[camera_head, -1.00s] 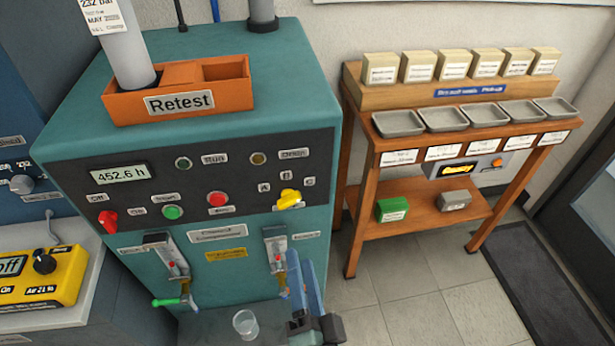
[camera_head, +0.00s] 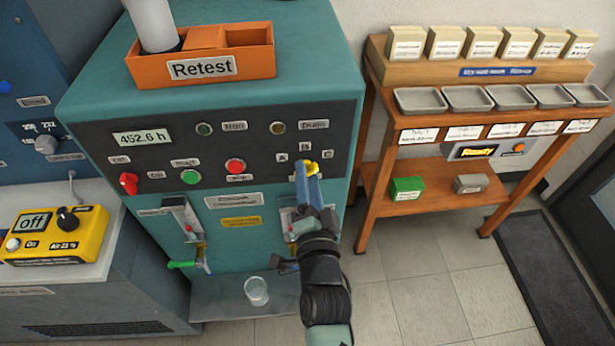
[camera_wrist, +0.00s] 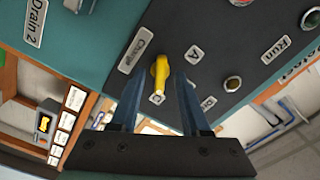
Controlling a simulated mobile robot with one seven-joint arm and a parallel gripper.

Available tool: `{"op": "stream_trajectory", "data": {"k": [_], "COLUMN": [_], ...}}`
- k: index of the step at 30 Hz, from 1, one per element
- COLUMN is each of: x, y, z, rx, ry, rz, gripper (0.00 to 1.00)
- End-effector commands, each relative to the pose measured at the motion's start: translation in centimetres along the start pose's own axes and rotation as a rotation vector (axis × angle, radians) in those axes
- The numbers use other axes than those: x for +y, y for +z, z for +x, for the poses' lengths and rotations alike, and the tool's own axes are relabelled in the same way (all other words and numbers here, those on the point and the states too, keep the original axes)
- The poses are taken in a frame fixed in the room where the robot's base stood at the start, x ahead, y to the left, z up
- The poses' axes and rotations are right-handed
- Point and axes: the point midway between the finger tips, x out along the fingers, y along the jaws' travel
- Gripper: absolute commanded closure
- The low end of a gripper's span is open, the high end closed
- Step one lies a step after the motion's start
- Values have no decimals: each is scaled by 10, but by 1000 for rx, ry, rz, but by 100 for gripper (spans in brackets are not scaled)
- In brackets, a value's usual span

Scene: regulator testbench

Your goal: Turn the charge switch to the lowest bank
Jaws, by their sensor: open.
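The charge switch (camera_head: 312,168) is a yellow knob on the dark panel of the teal machine, with labels A (camera_head: 282,157), B (camera_head: 305,146) and C (camera_head: 327,153) around it. My gripper (camera_head: 307,178) is in front of it and hides part of it. In the wrist view the yellow knob (camera_wrist: 160,73) lies between the tips of my gripper's two blue fingers (camera_wrist: 155,82), which are apart. Its narrow end points toward a small label beside it, apparently C.
The panel also has a red button (camera_head: 235,166), a green button (camera_head: 190,177) and a red switch (camera_head: 129,183). A clear cup (camera_head: 257,290) stands below. An orange Retest tray (camera_head: 200,67) is on top. A wooden shelf (camera_head: 400,182) stands to the right.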

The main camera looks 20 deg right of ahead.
Motion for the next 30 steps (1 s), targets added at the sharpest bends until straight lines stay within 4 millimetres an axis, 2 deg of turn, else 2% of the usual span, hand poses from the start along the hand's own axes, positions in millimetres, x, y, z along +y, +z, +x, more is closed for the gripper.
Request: {"op": "stream_trajectory", "data": {"k": [11,18,30], "x": [0,0,0], "y": [0,0,0], "z": [4,4,4], "rx": [-1,-1,-1], "ry": [0,0,0], "rz": [0,1,-8], "gripper": [56,99,100]}}
